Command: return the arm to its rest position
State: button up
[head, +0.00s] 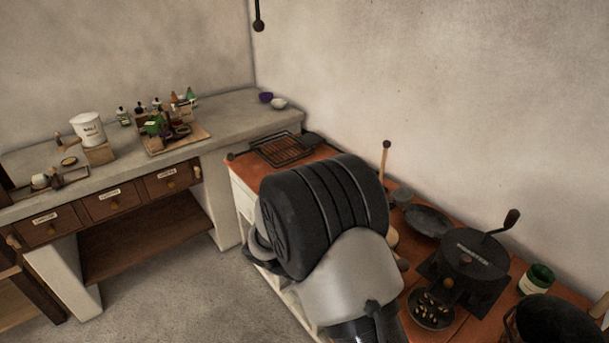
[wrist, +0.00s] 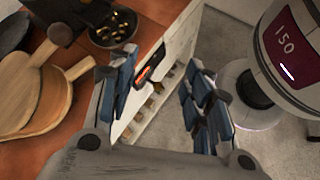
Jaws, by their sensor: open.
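My arm's dark and grey links fill the middle of the head view, in front of the orange-topped counter (head: 460,226); my gripper is hidden behind them there. In the wrist view my gripper (wrist: 165,85) is open, with its blue-grey fingers spread wide apart. Nothing is between the fingers. It points down past the edge of the counter (wrist: 160,10), beside the white cabinet front (wrist: 184,42).
In the wrist view wooden boards (wrist: 40,90) and a dark bowl of small pieces (wrist: 112,26) lie on the counter. In the head view a black grinder (head: 468,255) and green tin (head: 537,279) stand at right. A grey bench (head: 225,115) with drawers runs along the left. Floor (head: 180,285) is clear.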

jog(key=s+d+r+m+t+y, duration=0.3)
jog(key=s+r+m+t+y, duration=0.3)
jog(key=s+r, duration=1.1)
jog(key=shift+s+r+m+t+y, duration=0.4)
jog(key=shift+r+m+y, duration=1.45)
jog(key=shift+m, duration=0.95)
jog(key=shift+d+f, duration=0.1)
jog(key=shift+f, duration=0.1)
